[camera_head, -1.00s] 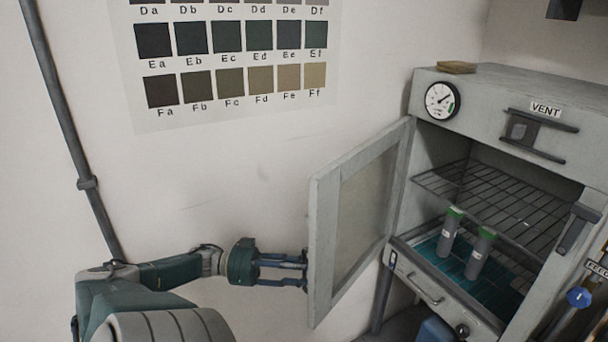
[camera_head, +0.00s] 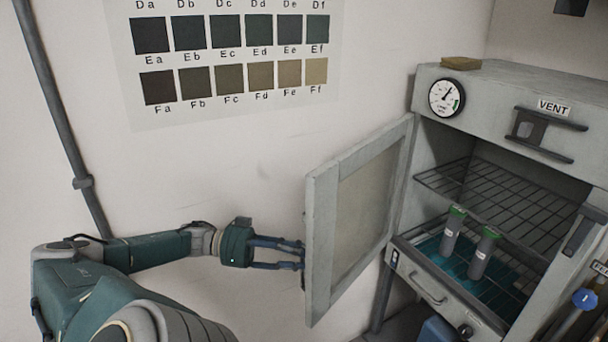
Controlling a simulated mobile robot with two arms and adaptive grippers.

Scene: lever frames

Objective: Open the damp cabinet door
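The damp cabinet (camera_head: 490,85) stands at the right, a grey box with a round gauge (camera_head: 446,97) and a VENT slider on its upper front. Its door (camera_head: 322,243), a grey frame with a pale panel, stands swung wide open to the left, hinged at the cabinet's left side. My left gripper (camera_head: 300,256) is at the door's outer edge, its fingers pointing right. The fingertips are partly hidden by the door edge, so I cannot tell whether they grip anything. My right gripper is not in view.
Inside are a wire shelf (camera_head: 490,205) and two grey cylinders with green tops (camera_head: 451,231) (camera_head: 483,252) above a teal tray. A drawer (camera_head: 435,287) is below. A tan block (camera_head: 460,63) lies on top. A wall chart hangs behind, and a pipe runs down the left wall.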

